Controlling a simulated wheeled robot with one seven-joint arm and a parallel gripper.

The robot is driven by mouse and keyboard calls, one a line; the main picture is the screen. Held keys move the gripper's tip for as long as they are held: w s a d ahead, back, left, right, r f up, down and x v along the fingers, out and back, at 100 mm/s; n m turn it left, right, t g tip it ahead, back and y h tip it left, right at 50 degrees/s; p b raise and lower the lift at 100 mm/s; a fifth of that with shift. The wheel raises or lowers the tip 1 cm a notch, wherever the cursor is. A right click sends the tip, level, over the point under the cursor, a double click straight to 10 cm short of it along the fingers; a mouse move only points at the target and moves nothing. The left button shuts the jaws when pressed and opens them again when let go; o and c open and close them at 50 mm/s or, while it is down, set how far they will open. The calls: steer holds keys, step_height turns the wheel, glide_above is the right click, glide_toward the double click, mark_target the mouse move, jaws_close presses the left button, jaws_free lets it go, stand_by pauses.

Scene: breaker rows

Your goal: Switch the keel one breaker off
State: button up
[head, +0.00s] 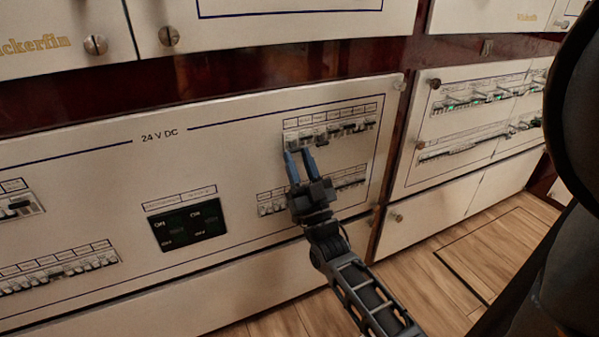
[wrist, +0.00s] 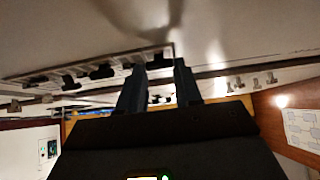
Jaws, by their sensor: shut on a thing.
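A row of small breakers (head: 330,132) with dark levers sits under a strip of labels at the upper right of the 24 V DC panel (head: 110,165). The labels are too small to read, so I cannot tell which breaker is keel one. My gripper (head: 295,150) reaches up to the left part of this row, its blue fingers at the levers. It is shut on a breaker lever, which the fingers mostly hide. In the wrist view my gripper (wrist: 159,68) has its fingers slightly apart at the row, with other dark levers (wrist: 100,71) to the left.
A lower breaker row (head: 272,208) runs behind and beside my gripper. A black switch block (head: 188,225) is to the left, with more breakers (head: 60,270) at far left. Another panel (head: 470,120) stands to the right. The wooden floor (head: 480,245) is clear.

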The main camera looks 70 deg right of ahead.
steer(key=shift+t, duration=0.3)
steer(key=o, duration=1)
steer(key=shift+o, duration=0.2)
steer(key=shift+f, duration=0.1)
steer(key=v, duration=0.7)
steer(key=shift+s+a+f, duration=0.15)
steer(key=shift+a+f, duration=0.1)
